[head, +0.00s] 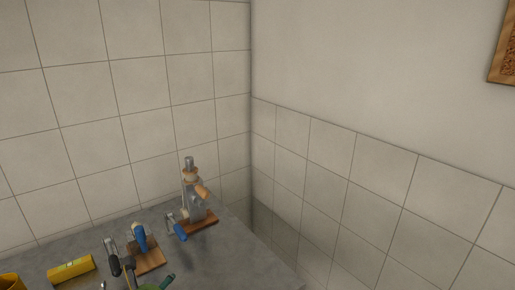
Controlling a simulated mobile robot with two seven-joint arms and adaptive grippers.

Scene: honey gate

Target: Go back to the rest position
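Neither of my grippers shows in the head view, and no part of my arms can be made out. The task names no object. The view takes in the far right part of a grey worktop (220,262) in a tiled corner.
A wooden frame (502,62) hangs on the right wall. Bare worktop lies at the front right.

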